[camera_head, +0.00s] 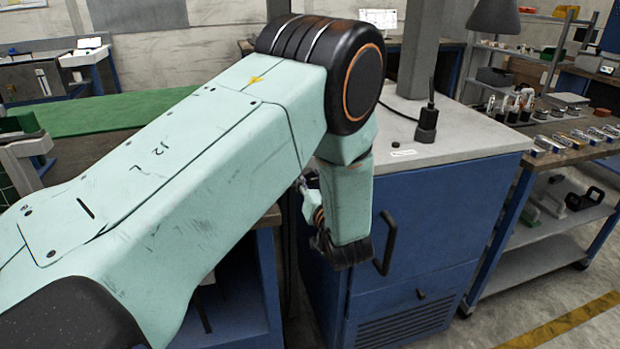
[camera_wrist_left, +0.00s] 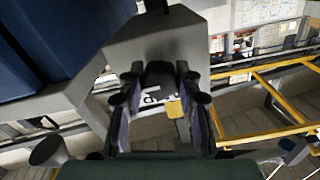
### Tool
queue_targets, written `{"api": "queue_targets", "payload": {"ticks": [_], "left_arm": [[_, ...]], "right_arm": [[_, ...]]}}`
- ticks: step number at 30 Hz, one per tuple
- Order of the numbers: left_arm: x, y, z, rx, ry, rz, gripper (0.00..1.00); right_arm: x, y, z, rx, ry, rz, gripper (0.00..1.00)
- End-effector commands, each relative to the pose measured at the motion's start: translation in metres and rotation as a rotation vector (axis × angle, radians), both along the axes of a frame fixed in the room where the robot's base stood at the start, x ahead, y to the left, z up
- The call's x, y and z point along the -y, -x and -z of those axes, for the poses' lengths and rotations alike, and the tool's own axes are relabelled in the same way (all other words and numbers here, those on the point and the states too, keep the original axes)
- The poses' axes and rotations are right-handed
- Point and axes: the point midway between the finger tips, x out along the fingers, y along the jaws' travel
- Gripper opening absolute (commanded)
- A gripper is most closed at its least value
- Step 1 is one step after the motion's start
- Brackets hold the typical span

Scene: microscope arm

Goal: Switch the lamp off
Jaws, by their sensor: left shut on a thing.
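A dark lamp-like shade (camera_head: 495,17) hangs at the top right in the head view; whether it is lit does not show clearly. A black piece with a cable (camera_head: 427,122) stands on the grey top of the blue cabinet (camera_head: 455,146). My left arm crosses the head view and hides most of my left gripper (camera_head: 304,188), which is near the cabinet's left edge. In the left wrist view my left gripper (camera_wrist_left: 160,88) is shut on a black thing (camera_wrist_left: 160,75) in front of a grey surface; I cannot tell what it is. My right gripper is out of view.
The cabinet front has a black handle (camera_head: 385,243). A bench with metal parts (camera_head: 575,140) stands at the right. A green-topped table (camera_head: 120,108) is behind my arm. Floor is free at the lower right.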

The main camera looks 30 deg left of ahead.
Motion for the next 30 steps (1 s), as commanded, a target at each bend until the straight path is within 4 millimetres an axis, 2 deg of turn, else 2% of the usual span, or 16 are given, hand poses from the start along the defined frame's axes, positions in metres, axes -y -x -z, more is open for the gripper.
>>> {"api": "queue_targets", "payload": {"ticks": [8, 30], "left_arm": [[0.0, 0.0, -0.001, 0.136, 0.113, 0.0, 0.02], [0.0, -0.001, -0.001, 0.671, 0.568, 0.001, 0.02]], "right_arm": [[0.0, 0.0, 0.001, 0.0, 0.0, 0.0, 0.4], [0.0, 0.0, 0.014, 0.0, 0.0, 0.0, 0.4]]}}
